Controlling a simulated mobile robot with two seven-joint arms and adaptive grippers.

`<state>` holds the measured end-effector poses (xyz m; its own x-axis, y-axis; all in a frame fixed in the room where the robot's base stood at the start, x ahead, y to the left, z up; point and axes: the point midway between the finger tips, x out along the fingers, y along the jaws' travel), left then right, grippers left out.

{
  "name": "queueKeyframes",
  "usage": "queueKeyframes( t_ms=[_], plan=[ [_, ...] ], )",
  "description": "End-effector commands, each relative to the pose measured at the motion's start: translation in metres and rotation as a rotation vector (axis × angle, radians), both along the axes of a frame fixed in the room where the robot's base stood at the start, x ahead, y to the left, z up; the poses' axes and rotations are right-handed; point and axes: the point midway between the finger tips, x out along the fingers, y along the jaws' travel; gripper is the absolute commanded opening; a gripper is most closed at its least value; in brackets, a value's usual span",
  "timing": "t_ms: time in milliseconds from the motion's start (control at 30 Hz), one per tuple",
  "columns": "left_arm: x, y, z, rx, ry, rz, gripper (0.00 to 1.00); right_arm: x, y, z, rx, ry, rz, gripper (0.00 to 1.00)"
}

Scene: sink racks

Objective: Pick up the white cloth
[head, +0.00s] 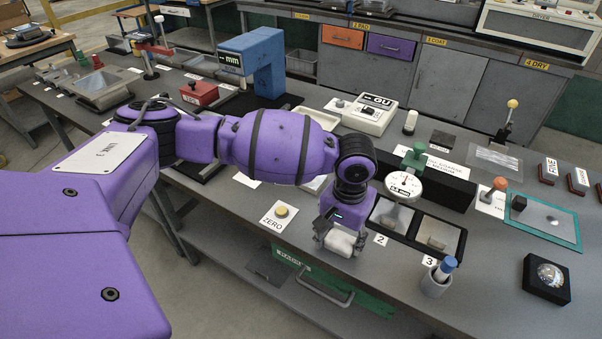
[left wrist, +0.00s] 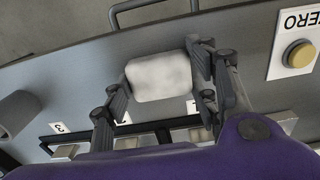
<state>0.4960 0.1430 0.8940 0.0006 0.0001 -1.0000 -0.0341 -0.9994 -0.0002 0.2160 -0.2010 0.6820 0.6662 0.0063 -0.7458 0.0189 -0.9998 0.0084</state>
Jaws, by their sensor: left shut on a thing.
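The white cloth (head: 341,242) is a small, pale, block-like bundle at the front edge of the grey bench, left of the label 2. My left gripper (head: 338,238) points down over it, with its fingers shut on the cloth's two sides. The left wrist view shows the cloth (left wrist: 160,77) between the two dark fingers, near the bench edge. I cannot tell whether the cloth touches the bench top. My right gripper is not in view.
A yellow button on a ZERO plate (head: 279,213) lies left of the cloth. A black tray with several compartments (head: 412,233), a dial gauge (head: 403,186) and a grey cup with a blue-capped item (head: 437,280) stand to the right. The bench's front edge is close.

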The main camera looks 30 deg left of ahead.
Motion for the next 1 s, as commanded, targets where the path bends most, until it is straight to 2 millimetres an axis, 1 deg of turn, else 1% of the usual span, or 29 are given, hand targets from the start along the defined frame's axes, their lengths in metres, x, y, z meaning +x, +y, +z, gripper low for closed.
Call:
queueKeyframes(
  t_ms=[167,267,367,433,567,700,733,800,1000],
  plan=[
    [0.001,0.000,0.003,0.000,-0.003,-0.001,0.32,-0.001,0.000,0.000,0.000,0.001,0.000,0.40],
    [0.001,0.000,0.010,0.000,-0.003,0.000,0.32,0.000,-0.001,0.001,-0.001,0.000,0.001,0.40],
    [0.002,-0.001,0.022,-0.001,-0.005,0.000,0.32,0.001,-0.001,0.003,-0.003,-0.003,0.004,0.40],
    [0.002,-0.001,0.034,-0.001,-0.007,-0.001,0.32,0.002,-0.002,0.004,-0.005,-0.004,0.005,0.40],
    [-0.016,-0.013,0.060,-0.003,-0.008,-0.006,0.32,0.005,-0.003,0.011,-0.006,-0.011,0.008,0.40],
    [-0.040,-0.028,0.095,-0.003,-0.011,-0.007,0.32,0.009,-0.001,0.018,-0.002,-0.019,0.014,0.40],
    [-0.045,-0.031,0.101,-0.002,-0.009,-0.007,0.32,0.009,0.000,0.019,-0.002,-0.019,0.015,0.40],
    [-0.063,-0.042,0.106,-0.003,-0.006,-0.010,0.32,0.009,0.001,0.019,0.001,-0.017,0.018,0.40],
    [-0.097,-0.064,0.123,-0.003,-0.005,-0.006,0.32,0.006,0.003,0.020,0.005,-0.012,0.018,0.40]
  ],
)
